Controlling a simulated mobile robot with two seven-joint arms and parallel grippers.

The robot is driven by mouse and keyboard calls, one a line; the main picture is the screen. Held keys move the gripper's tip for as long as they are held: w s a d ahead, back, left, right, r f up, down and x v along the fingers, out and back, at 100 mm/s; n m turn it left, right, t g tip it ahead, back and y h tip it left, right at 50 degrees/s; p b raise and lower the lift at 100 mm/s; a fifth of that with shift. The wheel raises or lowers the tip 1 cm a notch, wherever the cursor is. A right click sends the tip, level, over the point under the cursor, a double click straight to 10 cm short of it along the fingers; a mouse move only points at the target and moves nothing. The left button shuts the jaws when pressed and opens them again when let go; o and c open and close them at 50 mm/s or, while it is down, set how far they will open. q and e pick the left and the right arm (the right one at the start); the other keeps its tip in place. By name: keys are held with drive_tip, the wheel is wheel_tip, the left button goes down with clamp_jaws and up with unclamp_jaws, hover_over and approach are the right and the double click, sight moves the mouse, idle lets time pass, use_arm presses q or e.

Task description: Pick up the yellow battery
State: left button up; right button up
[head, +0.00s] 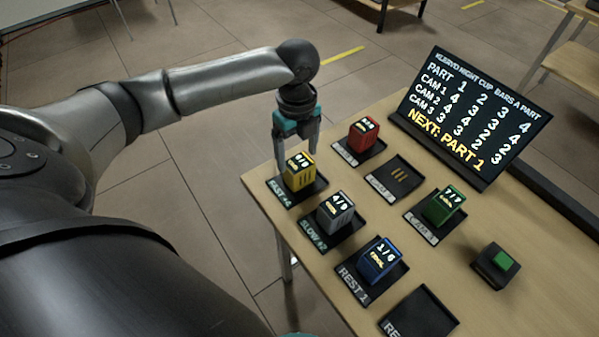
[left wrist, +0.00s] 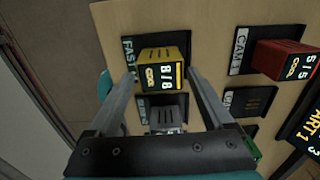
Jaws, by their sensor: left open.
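The yellow battery (head: 299,172) stands upright on a dark pad at the table's left corner in the head view. It also shows in the left wrist view (left wrist: 162,72), with "8/8" on its label. My left gripper (head: 298,158) is open and points down over it. In the left wrist view its fingers (left wrist: 158,80) lie to either side of the yellow battery, apart from it as far as I can see. My right gripper is not in view.
Nearby on pads stand a grey battery (head: 335,211), a red battery (head: 362,134), a blue battery (head: 379,259) and a green battery (head: 444,207). A scoreboard screen (head: 475,112) stands at the back. A green button box (head: 496,264) is at the right. One front pad (head: 420,315) is empty.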

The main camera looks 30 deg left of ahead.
use_arm(q)
drive_tip(key=f, duration=0.2)
drive_tip(key=f+b, duration=0.1)
drive_tip(key=f, duration=0.3)
drive_tip(key=shift+s+d+f+b, duration=0.1)
drive_tip(key=shift+d+f+b, duration=0.15)
drive_tip(key=shift+b, duration=0.15)
drive_tip(key=shift+r, duration=0.15)
clamp_jaws()
